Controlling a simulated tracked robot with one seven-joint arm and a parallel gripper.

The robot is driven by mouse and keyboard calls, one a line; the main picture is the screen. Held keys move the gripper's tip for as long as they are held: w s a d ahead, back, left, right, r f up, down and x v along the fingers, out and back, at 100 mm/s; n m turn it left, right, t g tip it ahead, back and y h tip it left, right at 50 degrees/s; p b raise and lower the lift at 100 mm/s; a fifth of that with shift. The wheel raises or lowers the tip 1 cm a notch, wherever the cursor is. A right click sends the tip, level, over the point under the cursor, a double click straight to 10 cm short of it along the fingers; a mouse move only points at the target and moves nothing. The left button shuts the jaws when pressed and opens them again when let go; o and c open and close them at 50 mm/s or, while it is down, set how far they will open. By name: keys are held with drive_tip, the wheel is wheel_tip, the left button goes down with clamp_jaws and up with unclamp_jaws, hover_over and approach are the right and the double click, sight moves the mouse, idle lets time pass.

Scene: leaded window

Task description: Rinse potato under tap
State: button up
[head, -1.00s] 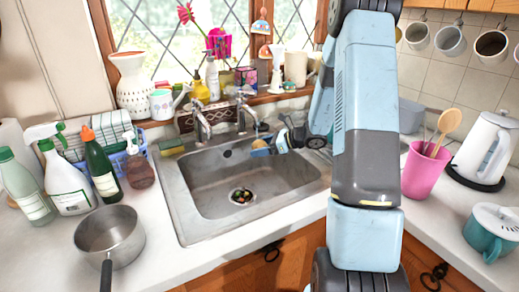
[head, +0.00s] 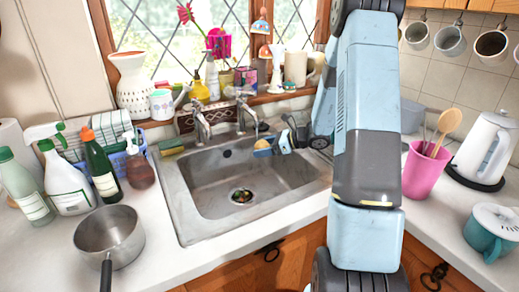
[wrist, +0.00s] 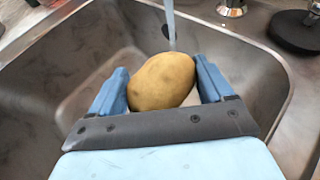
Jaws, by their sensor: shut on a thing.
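The yellow-brown potato (wrist: 162,81) sits between the two blue fingers of my gripper (wrist: 163,88), which is shut on it. A stream of water (wrist: 170,22) comes down at the potato's far upper edge in the wrist view. In the head view my gripper (head: 273,146) is small, over the back right of the steel sink (head: 215,208), and the potato shows only as a small yellowish patch by the fingers. The tap (head: 243,112) stands behind the sink, with its spout close above my gripper.
A second tap (head: 201,126) stands left of the first. The drain (head: 241,196) is in the sink floor. Bottles (head: 62,182) and a saucepan (head: 110,236) stand on the left counter. A pink cup (head: 424,172) and white kettle (head: 483,150) are on the right.

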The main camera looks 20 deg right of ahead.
drive_tip(key=s+a, duration=0.3)
drive_tip(key=s, duration=0.4)
drive_tip(key=shift+a, duration=0.25)
idle(0.5)
idle(0.6)
idle(0.5)
drive_tip(key=s+a+r, duration=0.2)
drive_tip(key=s+r, duration=0.2)
drive_tip(key=shift+s, duration=0.35)
idle(0.4)
idle(0.5)
